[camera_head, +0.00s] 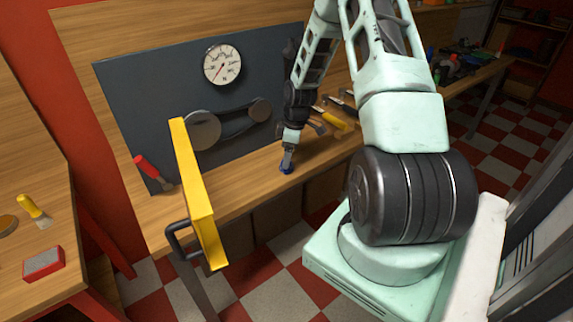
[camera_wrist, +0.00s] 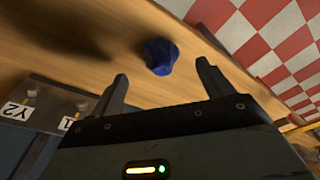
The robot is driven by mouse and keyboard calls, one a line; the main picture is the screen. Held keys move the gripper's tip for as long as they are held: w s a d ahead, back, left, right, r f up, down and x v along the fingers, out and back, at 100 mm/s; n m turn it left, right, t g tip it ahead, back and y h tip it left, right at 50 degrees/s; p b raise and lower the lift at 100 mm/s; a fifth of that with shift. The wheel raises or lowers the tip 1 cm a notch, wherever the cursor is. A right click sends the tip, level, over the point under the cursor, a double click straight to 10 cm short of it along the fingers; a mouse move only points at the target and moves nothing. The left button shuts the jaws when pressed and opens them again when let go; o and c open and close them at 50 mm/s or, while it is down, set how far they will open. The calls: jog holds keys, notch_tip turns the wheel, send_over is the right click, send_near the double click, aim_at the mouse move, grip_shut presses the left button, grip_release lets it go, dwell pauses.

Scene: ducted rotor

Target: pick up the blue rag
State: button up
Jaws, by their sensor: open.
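The blue rag (camera_wrist: 160,56) is a small crumpled dark-blue lump lying on the wooden bench top. In the wrist view it shows between and just beyond the tips of my gripper (camera_wrist: 163,70). The two fingers are spread apart with nothing between them that I can see them touching. In the head view the rag (camera_head: 286,169) is a small blue patch near the bench's front edge. My gripper (camera_head: 287,158) is right above it there and partly hides it.
A yellow panel with a black handle (camera_head: 195,195) stands up at the left of the bench (camera_head: 240,182). A red-handled tool (camera_head: 152,173) lies behind it. Yellow-handled tools (camera_head: 330,118) lie right of my gripper. A grey backboard with a gauge (camera_head: 222,65) stands behind.

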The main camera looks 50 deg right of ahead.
jog(key=shift+w+a+f+p, duration=0.15)
jog(key=shift+f+p, duration=0.15)
jog(key=shift+f, duration=0.8)
jog(key=shift+w+a+f+p, duration=0.1)
jog(key=shift+f+p, duration=0.2)
jog(key=shift+f, duration=0.75)
jog(key=c, duration=1.1)
notch_tip(320, 180, up, 10)
jog(key=shift+r+b, duration=0.1)
jog(key=shift+b, duration=0.95)
jog(key=shift+o, duration=0.5)
